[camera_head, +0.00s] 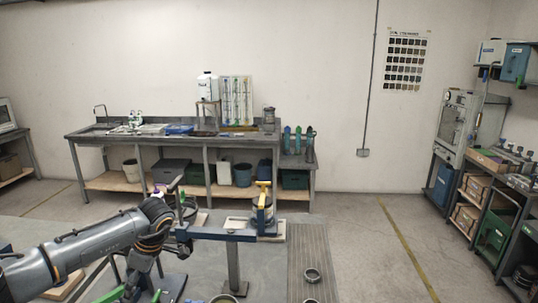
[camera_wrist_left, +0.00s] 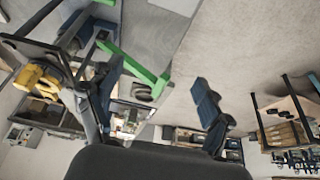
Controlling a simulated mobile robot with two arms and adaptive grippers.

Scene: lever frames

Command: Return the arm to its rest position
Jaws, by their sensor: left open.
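My left arm (camera_head: 80,248) reaches in from the left in the head view. Its gripper (camera_head: 183,215) is open and empty, beside the left end of a blue lever frame (camera_head: 225,235). I cannot tell whether they touch. The frame stands on a post and carries a yellow lever (camera_head: 263,195) at its right end, apart from the gripper. In the left wrist view the gripper's fingers (camera_wrist_left: 153,105) are spread with nothing held between them. A yellow part (camera_wrist_left: 38,80) shows at the left there. My right gripper is not in view.
A green bar (camera_wrist_left: 130,62) crosses near the fingers in the left wrist view. A workbench (camera_head: 150,139) stands at the back wall, shelves (camera_head: 490,195) at the right. The floor (camera_head: 365,235) between is free.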

